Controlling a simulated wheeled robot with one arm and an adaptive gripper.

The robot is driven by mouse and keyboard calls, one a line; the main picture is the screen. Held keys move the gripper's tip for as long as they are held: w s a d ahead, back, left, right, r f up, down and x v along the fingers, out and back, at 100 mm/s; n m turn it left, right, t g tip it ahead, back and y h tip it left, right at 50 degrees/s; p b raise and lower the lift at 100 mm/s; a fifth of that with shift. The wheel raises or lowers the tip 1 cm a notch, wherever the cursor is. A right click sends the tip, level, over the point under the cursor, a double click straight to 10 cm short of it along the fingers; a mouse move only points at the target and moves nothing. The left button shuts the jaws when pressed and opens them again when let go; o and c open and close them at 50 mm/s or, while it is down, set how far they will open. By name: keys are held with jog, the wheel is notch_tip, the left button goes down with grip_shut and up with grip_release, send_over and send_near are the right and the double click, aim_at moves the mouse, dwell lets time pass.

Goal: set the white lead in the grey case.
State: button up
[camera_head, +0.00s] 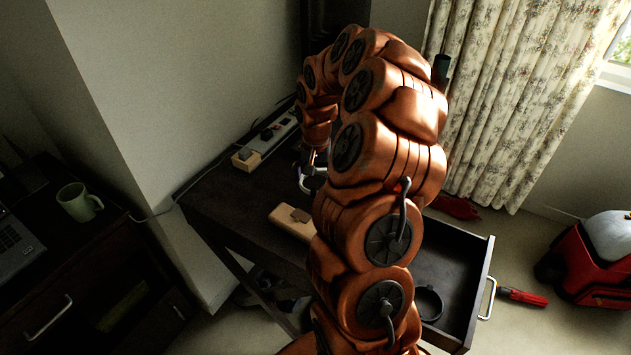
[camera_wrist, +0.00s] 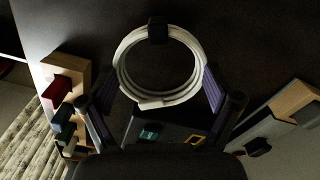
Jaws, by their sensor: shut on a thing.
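The white lead (camera_wrist: 125,75) is a round coil with a dark tie at its top in the wrist view. My gripper (camera_wrist: 158,88) is shut on it, with a purple-padded finger at each side of the coil. In the head view my gripper (camera_head: 310,165) is over the dark desk, and a pale part of the lead (camera_head: 315,183) shows just below it; my arm hides much of it. I cannot make out a grey case for certain. A dark box-like thing (camera_wrist: 140,122) with teal and yellow marks lies below the coil in the wrist view.
A power strip (camera_head: 278,132) and a wooden block (camera_head: 292,222) lie on the desk (camera_head: 225,195). An open drawer (camera_head: 455,265) holds a dark round thing. A green mug (camera_head: 78,203) stands at left. A red and grey machine (camera_head: 595,262) stands on the floor at right.

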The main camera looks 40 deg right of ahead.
jog(key=shift+f, duration=1.05)
jog(key=shift+f, duration=0.15)
jog(key=o, duration=0.9)
jog(key=shift+c, duration=0.2)
notch_tip(320, 180, up, 12)
jog(key=b, duration=0.1)
jog(key=shift+a+r+b, duration=0.15)
jog(key=shift+r+b, duration=0.1)
jog(key=shift+b, duration=0.15)
